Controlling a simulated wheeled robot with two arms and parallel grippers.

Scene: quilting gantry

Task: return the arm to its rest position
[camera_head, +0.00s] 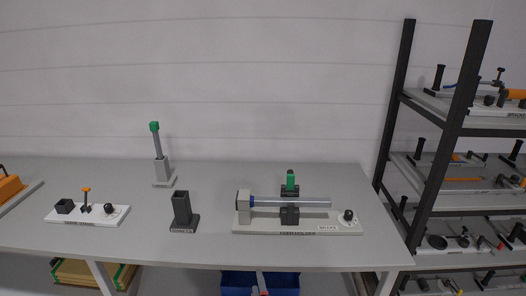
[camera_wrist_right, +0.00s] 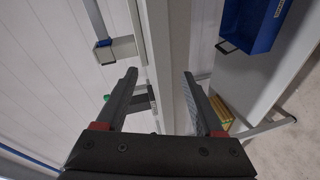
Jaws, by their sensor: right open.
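My right gripper (camera_head: 260,276) shows small at the bottom middle of the head view, in front of a blue bin and below the table's front edge. In the right wrist view the gripper (camera_wrist_right: 160,74) is open, with its two dark fingers spread and nothing between them. A pale table edge (camera_wrist_right: 165,50) runs behind the gap between the fingers. My left gripper and left arm are not in view.
The grey table (camera_head: 130,235) bears a long tube fixture (camera_head: 310,201), a dark square holder (camera_head: 183,210), a green-topped stick in a grey socket (camera_head: 158,148) and a white board (camera_head: 112,220). A dark shelf rack (camera_head: 424,200) stands right. The blue bin (camera_head: 233,284) sits below.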

